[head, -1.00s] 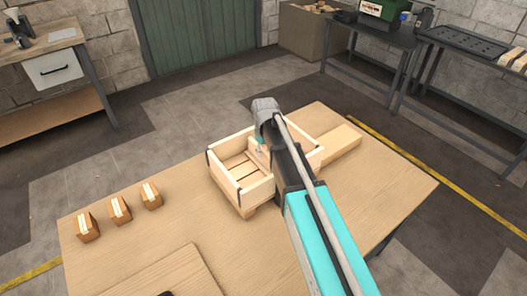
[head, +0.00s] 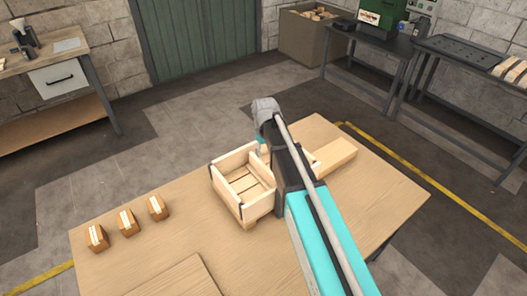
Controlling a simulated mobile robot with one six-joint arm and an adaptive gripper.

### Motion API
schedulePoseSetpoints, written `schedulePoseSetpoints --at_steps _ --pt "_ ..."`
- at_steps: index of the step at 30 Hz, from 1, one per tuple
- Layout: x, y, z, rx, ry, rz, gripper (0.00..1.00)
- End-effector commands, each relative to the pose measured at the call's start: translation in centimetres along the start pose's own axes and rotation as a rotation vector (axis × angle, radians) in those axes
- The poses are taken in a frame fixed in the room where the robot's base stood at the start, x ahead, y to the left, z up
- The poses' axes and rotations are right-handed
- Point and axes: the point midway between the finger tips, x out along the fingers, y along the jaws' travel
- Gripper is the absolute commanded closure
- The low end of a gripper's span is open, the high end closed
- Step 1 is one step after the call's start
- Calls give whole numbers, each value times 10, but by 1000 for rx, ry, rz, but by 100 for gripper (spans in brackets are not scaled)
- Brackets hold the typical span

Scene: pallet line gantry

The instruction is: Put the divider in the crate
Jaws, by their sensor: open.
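The pale wooden crate (head: 228,197) stands on the workbench, its slatted floor visible on the left side. My arm crosses in front of its right part. A light upright board, which looks like the divider (head: 265,166), shows inside the crate beside my arm; its lower and right parts are hidden, so I cannot tell how it is seated. My gripper (head: 263,146) hangs under the wrist at the crate's far side. Only a small teal piece of it shows, and its fingertips are hidden behind my arm. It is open.
The workbench (head: 160,220) carries three small wooden blocks (head: 126,222) at left and a flat board (head: 170,282) at the front. A thick plank (head: 335,156) lies right of the crate. Bare tabletop separates the blocks from the crate. Dark side tables (head: 385,55) stand behind.

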Motion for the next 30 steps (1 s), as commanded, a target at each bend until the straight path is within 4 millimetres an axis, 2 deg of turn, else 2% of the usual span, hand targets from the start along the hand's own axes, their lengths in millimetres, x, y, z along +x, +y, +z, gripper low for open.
schedulePoseSetpoints --at_steps 1,3,10,30 --pt "-9 0 0 0 0 0 41" --pt "-14 0 0 0 0 0 41" --pt "-24 0 0 0 0 0 41" --pt "-26 0 0 1 0 0 41"
